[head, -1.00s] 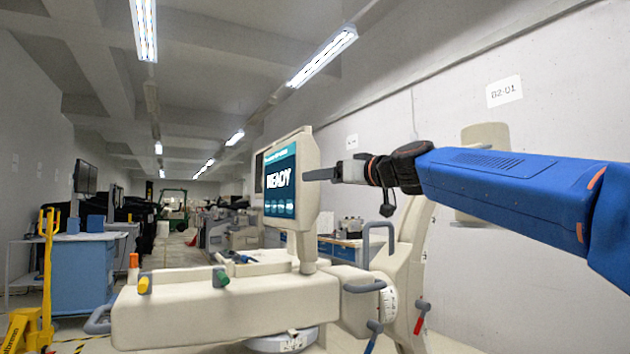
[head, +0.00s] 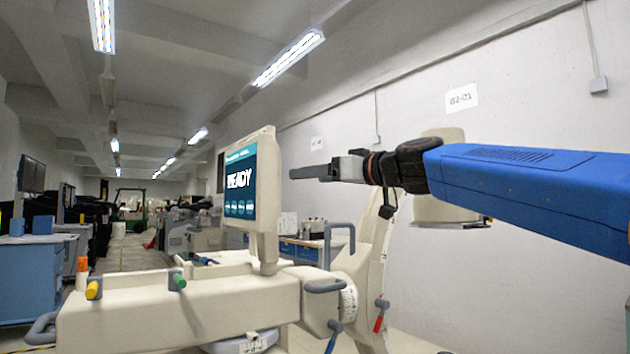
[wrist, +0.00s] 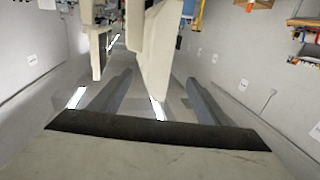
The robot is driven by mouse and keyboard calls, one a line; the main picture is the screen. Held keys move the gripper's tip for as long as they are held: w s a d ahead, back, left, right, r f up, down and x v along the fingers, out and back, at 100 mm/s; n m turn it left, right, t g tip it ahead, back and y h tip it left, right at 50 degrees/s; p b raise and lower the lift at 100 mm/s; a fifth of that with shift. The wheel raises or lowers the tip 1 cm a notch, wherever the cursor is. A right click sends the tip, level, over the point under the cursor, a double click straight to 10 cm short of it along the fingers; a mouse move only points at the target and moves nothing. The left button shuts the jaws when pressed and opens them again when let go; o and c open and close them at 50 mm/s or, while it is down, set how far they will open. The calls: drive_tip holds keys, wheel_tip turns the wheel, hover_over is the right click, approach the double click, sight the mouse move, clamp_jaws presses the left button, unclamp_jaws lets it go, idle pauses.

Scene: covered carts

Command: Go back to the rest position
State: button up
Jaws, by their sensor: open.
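My gripper (head: 308,172) is at the end of my blue arm, which reaches in from the right of the head view. It points left, with nothing seen between its fingers. In the wrist view my gripper (wrist: 155,95) shows two grey fingers spread well apart, with empty space between them. In the head view the fingertips appear just right of the screen (head: 240,185) of a beige machine; I cannot tell the gap in depth.
The beige machine (head: 180,318) fills the lower middle, with grey handles and coloured knobs. A blue cabinet (head: 28,285) stands at the left. A pale wall (head: 540,130) runs along the right. An aisle (head: 120,250) leads away behind the machine.

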drive_tip(key=s+d+f+m+g+h, duration=0.2)
drive_tip(key=s+d+f, duration=0.8)
drive_tip(key=f, duration=0.9)
drive_tip(key=s+d+f+m+g+h, duration=0.2)
drive_tip(key=s+d+f+m+h, duration=0.2)
drive_tip(key=f, duration=1.5)
drive_tip(key=s+d+f+m+g+h, duration=0.2)
drive_tip(key=s+d+f+h, duration=0.6)
drive_tip(key=s+d+f, duration=1)
drive_tip(key=shift+s+f+m+g, duration=0.3)
drive_tip(key=shift+s+f+m, duration=0.45)
drive_tip(key=shift+s+m, duration=0.35)
drive_tip(key=shift+d, duration=0.1)
